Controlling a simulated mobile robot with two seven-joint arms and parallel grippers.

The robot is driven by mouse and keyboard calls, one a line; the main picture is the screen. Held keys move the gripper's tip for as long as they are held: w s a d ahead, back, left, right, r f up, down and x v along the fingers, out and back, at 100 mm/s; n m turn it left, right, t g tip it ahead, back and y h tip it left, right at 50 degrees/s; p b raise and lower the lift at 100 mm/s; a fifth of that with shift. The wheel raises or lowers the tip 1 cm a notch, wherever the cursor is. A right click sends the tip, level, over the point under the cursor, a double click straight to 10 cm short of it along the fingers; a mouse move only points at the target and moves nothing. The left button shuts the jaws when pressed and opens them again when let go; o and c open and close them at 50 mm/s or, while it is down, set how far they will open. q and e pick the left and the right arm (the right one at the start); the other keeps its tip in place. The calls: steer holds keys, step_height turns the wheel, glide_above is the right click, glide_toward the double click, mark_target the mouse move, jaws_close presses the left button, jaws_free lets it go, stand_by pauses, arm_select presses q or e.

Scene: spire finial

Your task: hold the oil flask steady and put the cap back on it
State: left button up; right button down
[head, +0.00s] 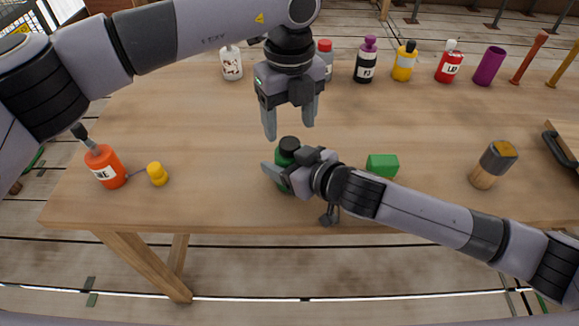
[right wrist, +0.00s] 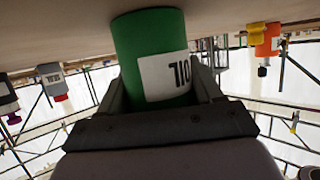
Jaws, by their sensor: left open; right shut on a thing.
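The green oil flask (head: 284,158) stands on the wooden table near its front edge. A black cap (head: 289,144) shows at the top of the flask; I cannot tell how firmly it sits. My right gripper (head: 287,177) is shut on the flask's body from the front right. In the right wrist view, the flask (right wrist: 150,45) is between the fingers, with its white OIL label upside down. My left gripper (head: 289,127) is open and empty, pointing down just above the cap.
A green block (head: 382,165) lies right of the flask, behind my right arm. A wood-and-dark cylinder (head: 492,164) is farther right. Several bottles and a purple cup (head: 489,66) line the back.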

mark_target(289, 143)
arm_select(q)
steer(key=shift+c, duration=0.4)
steer(key=shift+r+m, duration=0.6)
steer(key=shift+r, duration=1.15)
steer(key=shift+f, duration=0.1)
steer(key=shift+f, duration=3.95)
steer(key=shift+c, duration=0.3)
steer(key=c, duration=1)
steer(key=o, duration=1.1)
steer(key=shift+o, duration=0.2)
